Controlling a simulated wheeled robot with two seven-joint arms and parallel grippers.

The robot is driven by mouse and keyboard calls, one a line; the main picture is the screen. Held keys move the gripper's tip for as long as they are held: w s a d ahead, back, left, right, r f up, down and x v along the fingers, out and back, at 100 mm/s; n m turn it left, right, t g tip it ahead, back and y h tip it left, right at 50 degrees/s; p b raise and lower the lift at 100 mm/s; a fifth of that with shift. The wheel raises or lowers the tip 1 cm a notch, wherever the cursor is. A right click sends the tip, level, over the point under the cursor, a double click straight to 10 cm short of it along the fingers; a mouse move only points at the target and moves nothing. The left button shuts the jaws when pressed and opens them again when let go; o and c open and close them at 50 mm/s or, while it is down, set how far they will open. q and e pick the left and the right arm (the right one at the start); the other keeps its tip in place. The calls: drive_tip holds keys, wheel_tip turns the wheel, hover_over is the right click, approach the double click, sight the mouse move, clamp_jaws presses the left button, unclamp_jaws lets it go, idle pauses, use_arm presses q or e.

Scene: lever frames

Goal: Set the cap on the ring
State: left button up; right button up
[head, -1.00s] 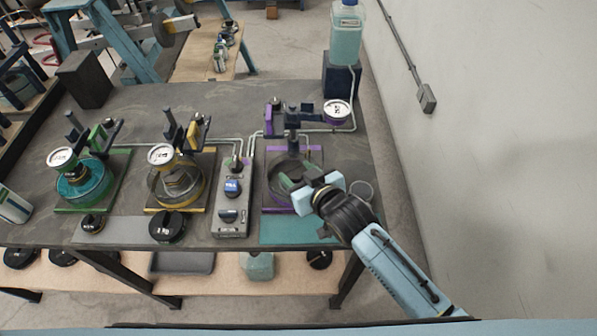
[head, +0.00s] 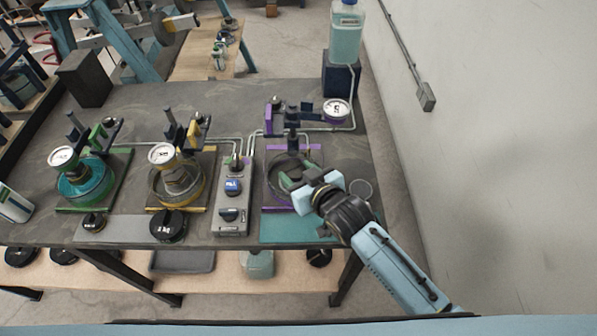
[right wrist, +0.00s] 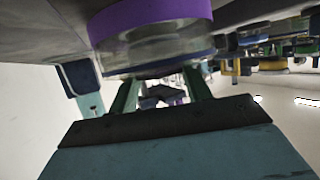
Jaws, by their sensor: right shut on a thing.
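My right gripper (head: 301,178) is at the purple station, over the front of the glass ring with the purple base (head: 271,188). Its green fingers are shut on a dark grey piece, which looks like the cap (head: 292,171); the fingers hide much of it. In the right wrist view the ring's purple band (right wrist: 150,16) is close to the fingers (right wrist: 160,92). I cannot tell whether the cap touches the ring. The purple station's lever frame (head: 292,118) stands behind the ring. My left gripper is not in view.
A grey control box (head: 232,200) stands left of the ring. Yellow-marked (head: 178,192) and green-marked (head: 84,186) stations are farther left. A black weight (head: 168,226) is at the front.

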drive_tip(key=shift+f, duration=0.1)
idle(0.3)
drive_tip(key=o, duration=1.2)
drive_tip(key=shift+o, duration=0.2)
drive_tip(key=shift+f, duration=0.1)
drive_tip(key=shift+s, duration=0.1)
drive_tip(key=v, duration=1.3)
drive_tip(key=shift+d, duration=0.1)
